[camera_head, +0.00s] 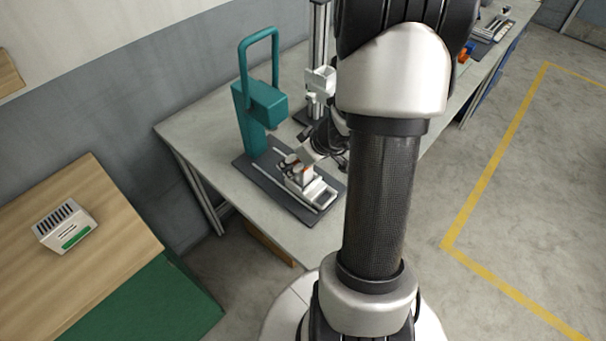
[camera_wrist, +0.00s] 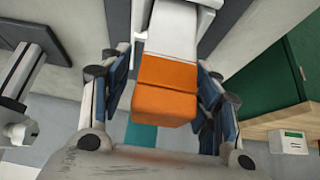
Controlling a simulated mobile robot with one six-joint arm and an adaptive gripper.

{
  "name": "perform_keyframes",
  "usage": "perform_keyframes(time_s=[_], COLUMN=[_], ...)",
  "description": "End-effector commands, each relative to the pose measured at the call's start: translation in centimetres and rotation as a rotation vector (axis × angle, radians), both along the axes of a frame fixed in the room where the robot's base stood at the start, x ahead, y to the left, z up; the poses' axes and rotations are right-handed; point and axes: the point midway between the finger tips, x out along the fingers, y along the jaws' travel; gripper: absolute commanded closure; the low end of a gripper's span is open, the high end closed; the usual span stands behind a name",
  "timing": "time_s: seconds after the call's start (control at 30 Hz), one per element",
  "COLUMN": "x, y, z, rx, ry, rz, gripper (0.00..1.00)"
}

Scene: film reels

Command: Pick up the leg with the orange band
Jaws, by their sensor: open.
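The leg with the orange band (camera_wrist: 168,75) is a pale block with an orange section, large in the middle of the wrist view. In the head view, a small orange patch (camera_head: 306,172) shows at the fixture on the workbench. My gripper (camera_wrist: 164,68) is open, with one dark-blue finger on each side of the leg. A gap shows on the left; on the right the finger looks close, and I cannot tell whether it touches. In the head view, my arm and the small parts around the fixture hide much of the gripper.
A teal press (camera_head: 262,100) stands behind the fixture on a dark base plate (camera_head: 262,182) on the grey workbench (camera_head: 200,130). A vertical metal column stands behind. A wooden-topped bench (camera_head: 100,270) with a white box (camera_head: 66,225) is at left. The floor at right is open.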

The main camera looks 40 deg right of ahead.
Motion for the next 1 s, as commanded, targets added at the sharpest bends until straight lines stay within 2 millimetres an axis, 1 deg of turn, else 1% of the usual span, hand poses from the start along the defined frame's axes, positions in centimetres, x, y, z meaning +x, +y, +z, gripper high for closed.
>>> perform_keyframes(time_s=[0.17, 0.2, 0.9, 1.0], x=[0.03, 0.03, 0.00, 0.03], y=[-0.03, -0.03, -0.03, -0.04], z=[0.05, 0.05, 0.07, 0.10], rx=[-0.001, -0.001, 0.000, -0.001], ry=[-0.001, -0.001, -0.001, -0.001], rz=[-0.001, -0.001, 0.000, 0.000], gripper=[0.43, 0.45, 0.91, 0.96])
